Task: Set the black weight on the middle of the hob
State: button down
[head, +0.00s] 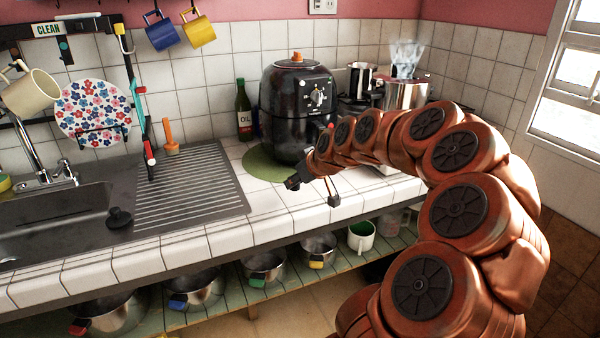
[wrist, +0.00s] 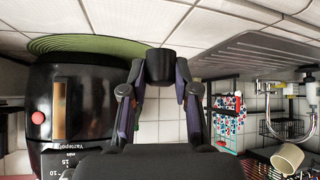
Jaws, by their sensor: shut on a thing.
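The black weight (wrist: 160,66) is a short dark cylinder between the fingertips of my gripper (wrist: 160,82) in the upside-down wrist view. My gripper is shut on it and holds it close to the tiled counter; I cannot tell the gap. In the head view my gripper (head: 308,183) is over the counter, in front of the black air fryer, and is small and dark there, so the weight does not stand out. The hob is not clearly visible; my arm covers part of the counter at the right.
The air fryer (head: 297,108) stands on a round green mat (head: 262,163). A grey drainboard (head: 190,185) and sink (head: 60,222) lie left. A steel pot (head: 405,94) stands at the back right. A dark plug-like object (head: 119,217) sits by the sink. Several pans are on the shelf below.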

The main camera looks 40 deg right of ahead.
jog(key=w+d, duration=0.2)
jog(key=w+d+p, duration=0.1)
jog(key=w+d, duration=0.1)
jog(key=d, duration=0.1)
jog(key=w+d+f+p, duration=0.1)
jog(key=w+d, duration=0.1)
jog(key=shift+w+d, duration=0.25)
jog(key=shift+a+f+p, duration=0.1)
jog(key=shift+f+p, duration=0.45)
jog(key=shift+f, duration=1.15)
jog(key=shift+f+b, duration=0.2)
jog(key=shift+b, duration=0.1)
jog(key=c, duration=0.9)
grip_release()
jog(key=shift+o, duration=0.2)
jog(key=shift+r, duration=0.15)
